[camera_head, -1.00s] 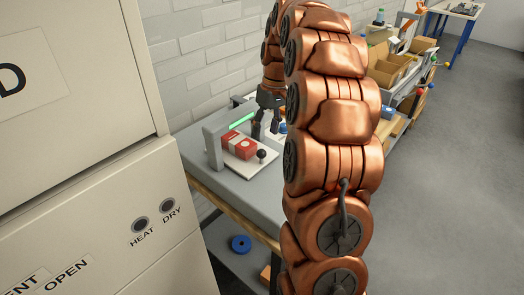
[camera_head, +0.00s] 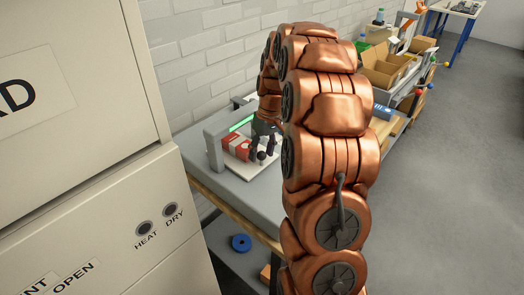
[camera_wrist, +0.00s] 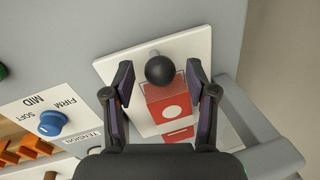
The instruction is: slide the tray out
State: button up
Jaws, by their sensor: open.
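The white tray (camera_wrist: 112,68) lies flat on a grey surface, and it also shows in the head view (camera_head: 236,173). A red box with a white dot (camera_wrist: 169,104) sits on it, partly under the grey frame in the head view. A round black knob (camera_wrist: 160,70) stands on a short post near the tray's outer edge. My gripper (camera_wrist: 158,72) is open, with one finger on each side of the knob; I cannot tell whether either finger touches it. In the head view my arm hides part of the gripper and tray.
A grey frame (camera_head: 213,148) with a green light strip stands over the tray. A blue knob (camera_wrist: 52,123) on a tension panel is left of the tray in the wrist view. A tall cream cabinet (camera_head: 80,150) stands close on the left in the head view.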

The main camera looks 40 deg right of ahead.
jog(key=shift+c, duration=0.3)
grip_shut()
